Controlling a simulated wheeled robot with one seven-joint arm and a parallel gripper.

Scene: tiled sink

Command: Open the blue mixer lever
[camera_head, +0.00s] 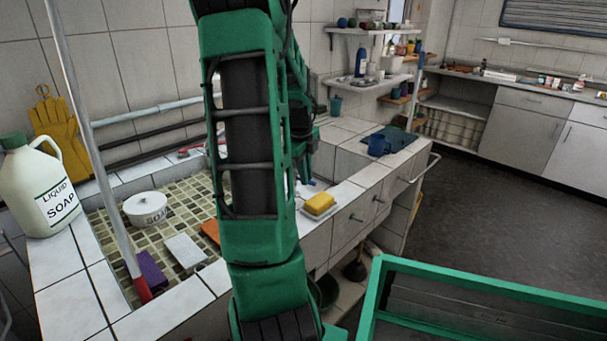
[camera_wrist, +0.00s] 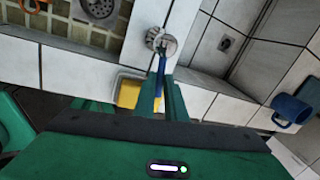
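The blue mixer lever (camera_wrist: 161,68) shows in the wrist view, running from a round metal mixer fitting (camera_wrist: 161,41) down between the fingers of my gripper (camera_wrist: 161,84). The two green fingers stand close together, one on each side of the lever, and appear shut on it. The exact contact is too small to see.
A yellow sponge (camera_head: 319,204) lies on a dish on the tiled edge, close to my fingers in the wrist view (camera_wrist: 128,93). A blue mug (camera_head: 376,145) stands farther right. A soap jug (camera_head: 40,185) and a pole (camera_head: 95,140) are left. A green-framed cart (camera_head: 375,290) is front right.

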